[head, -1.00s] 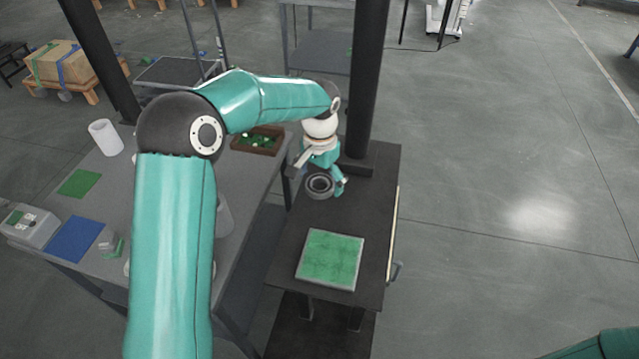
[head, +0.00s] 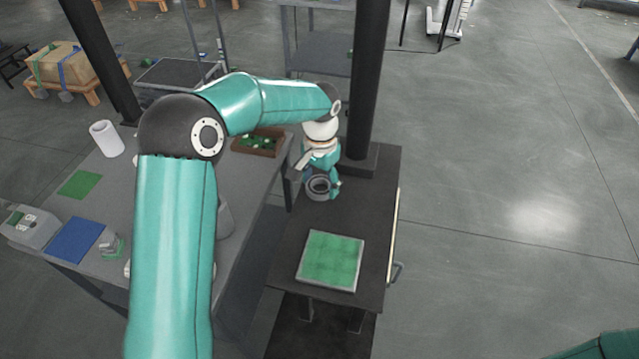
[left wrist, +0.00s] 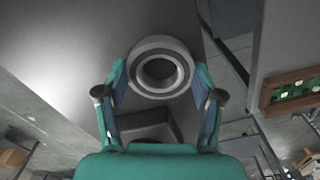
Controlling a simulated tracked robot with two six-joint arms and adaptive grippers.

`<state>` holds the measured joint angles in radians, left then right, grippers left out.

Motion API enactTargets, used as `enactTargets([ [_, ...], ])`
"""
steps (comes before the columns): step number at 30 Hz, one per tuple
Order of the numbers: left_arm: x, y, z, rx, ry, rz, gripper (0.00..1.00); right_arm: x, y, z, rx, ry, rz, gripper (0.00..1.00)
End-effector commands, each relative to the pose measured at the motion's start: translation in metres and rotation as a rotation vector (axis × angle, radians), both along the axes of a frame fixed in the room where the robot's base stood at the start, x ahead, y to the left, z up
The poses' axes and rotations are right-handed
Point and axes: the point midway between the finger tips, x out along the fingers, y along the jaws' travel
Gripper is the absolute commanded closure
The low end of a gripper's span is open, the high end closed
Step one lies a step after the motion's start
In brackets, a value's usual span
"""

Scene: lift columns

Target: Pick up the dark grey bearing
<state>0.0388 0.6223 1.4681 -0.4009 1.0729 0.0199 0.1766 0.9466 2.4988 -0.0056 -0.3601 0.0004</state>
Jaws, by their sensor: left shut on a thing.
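The dark grey bearing (head: 319,188) is a ring on the dark lift table (head: 345,215), near the foot of the black column. My left gripper (head: 320,184) is down at the bearing, with its fingers closed on the ring's outer sides. In the left wrist view the bearing (left wrist: 160,68) sits between the two fingertips of the left gripper (left wrist: 160,82), with its open centre facing the camera. I cannot tell whether the bearing is clear of the table top. A part of my right arm shows at the lower right of the head view; its gripper is out of frame.
A green pad in a light frame (head: 330,260) lies toward the table's front. The black column (head: 366,80) rises close behind the gripper. A brown tray with green and white pieces (head: 258,142) stands on the grey workbench (head: 185,275) to the left.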

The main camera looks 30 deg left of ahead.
Motion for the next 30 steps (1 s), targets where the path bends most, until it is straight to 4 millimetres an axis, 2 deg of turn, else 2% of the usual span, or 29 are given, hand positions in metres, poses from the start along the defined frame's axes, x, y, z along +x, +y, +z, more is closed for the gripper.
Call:
enactTargets([
  [5,0.001,0.000,0.009,0.000,-0.004,0.000,0.82,0.000,0.000,-0.001,0.000,0.000,0.000,0.30],
  [11,0.001,-0.001,0.032,-0.001,-0.007,0.000,0.82,0.000,0.000,-0.003,0.000,0.000,0.000,0.30],
  [14,0.002,0.000,0.053,0.000,-0.008,-0.001,0.82,0.000,0.000,-0.003,0.000,0.000,0.000,0.30],
  [24,0.002,-0.001,0.143,-0.001,-0.007,-0.001,0.82,0.000,0.000,0.002,0.000,0.000,0.000,0.30],
  [30,0.001,-0.001,0.181,-0.001,-0.004,-0.001,0.82,0.000,0.000,0.009,0.000,0.000,0.000,0.30],
])
